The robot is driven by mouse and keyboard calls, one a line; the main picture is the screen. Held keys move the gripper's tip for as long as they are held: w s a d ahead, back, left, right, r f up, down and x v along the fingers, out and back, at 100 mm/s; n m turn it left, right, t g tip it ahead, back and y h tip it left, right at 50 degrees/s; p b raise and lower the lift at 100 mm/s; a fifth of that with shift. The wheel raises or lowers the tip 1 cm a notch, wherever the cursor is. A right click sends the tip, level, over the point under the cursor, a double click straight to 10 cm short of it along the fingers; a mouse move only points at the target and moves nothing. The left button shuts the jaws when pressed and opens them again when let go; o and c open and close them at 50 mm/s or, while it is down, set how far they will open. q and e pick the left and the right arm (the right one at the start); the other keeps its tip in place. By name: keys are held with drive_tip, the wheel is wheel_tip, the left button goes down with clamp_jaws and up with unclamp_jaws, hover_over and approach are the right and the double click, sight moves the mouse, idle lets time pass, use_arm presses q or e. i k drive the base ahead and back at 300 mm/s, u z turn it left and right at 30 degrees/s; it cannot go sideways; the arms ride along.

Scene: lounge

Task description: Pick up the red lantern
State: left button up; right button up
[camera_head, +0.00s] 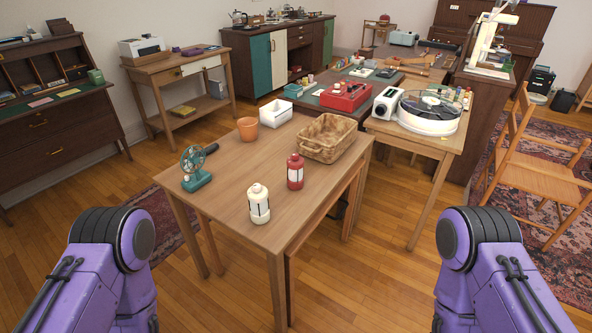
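The red lantern (295,171) stands upright on the wooden table (233,190) in front of me, near the table's right side. A cream-white lantern (259,204) of similar shape stands to its left and nearer to me. The purple links of my left and right arms show at the lower left and lower right, well apart from the table. Neither gripper is in the picture. Nothing touches the red lantern.
A wicker basket (327,138) sits just behind the red lantern. A teal fan (194,168), an orange pot (248,129) and a white container (275,112) are also on the table. A wooden chair (530,165) stands at the right. Floor is clear before the table.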

sight(295, 179)
drive_tip(key=z, duration=0.45)
drive_tip(key=i, duration=0.4)
drive_tip(key=z, duration=0.35)
